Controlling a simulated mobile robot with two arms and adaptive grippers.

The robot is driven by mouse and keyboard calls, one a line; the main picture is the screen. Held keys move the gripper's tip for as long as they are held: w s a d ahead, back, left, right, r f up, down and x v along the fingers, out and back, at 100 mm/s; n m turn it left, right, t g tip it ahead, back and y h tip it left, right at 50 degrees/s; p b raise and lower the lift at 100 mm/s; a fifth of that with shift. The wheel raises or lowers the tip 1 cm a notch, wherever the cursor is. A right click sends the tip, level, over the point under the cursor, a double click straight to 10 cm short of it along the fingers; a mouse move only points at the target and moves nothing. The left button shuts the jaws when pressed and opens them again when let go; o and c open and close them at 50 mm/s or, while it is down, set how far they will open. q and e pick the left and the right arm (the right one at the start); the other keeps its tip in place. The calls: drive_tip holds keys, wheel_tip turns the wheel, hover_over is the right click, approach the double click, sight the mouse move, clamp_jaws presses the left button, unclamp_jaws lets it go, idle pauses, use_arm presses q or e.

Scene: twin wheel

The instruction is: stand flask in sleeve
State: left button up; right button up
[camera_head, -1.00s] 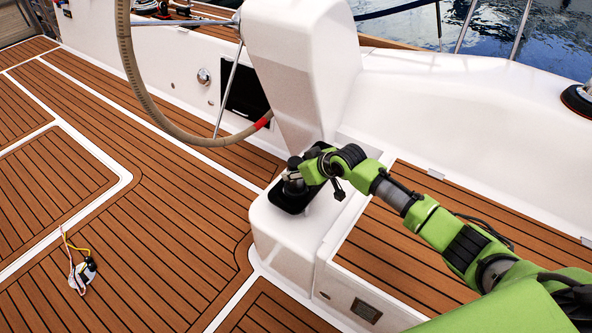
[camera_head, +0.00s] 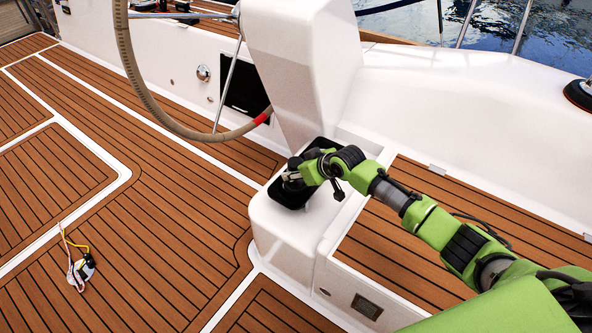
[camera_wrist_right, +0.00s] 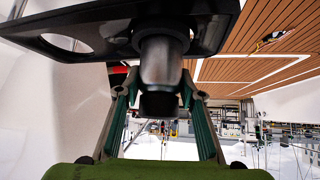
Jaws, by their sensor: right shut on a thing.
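The flask (camera_wrist_right: 161,62), a grey body with a dark end, stands between the fingers of my right gripper (camera_wrist_right: 160,88) in the right wrist view. The gripper is shut on it. In the head view the right gripper (camera_head: 296,174) is over the black holder (camera_head: 290,203) on the white pedestal. The holder also shows in the wrist view (camera_wrist_right: 112,32), with a round empty opening to the left of the flask. The flask's far end meets a dark ring at the holder; how deep it sits is hidden. My left gripper is out of view.
The steering wheel (camera_head: 139,88) and white console (camera_head: 300,50) rise close behind the holder. A white bench side (camera_head: 450,110) lies to the right. A white block with yellow cord (camera_head: 82,270) lies on the open teak deck (camera_head: 150,230).

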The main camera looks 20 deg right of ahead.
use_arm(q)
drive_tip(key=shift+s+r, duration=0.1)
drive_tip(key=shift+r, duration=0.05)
use_arm(e)
drive_tip(key=shift+f, duration=0.2)
use_arm(q)
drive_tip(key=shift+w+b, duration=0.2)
drive_tip(key=shift+b, duration=0.15)
use_arm(e)
drive_tip(key=shift+f, duration=0.3)
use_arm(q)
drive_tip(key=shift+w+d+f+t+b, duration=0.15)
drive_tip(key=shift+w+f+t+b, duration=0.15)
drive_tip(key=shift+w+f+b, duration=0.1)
use_arm(e)
drive_tip(key=shift+f, duration=0.75)
drive_tip(key=o, duration=1.4)
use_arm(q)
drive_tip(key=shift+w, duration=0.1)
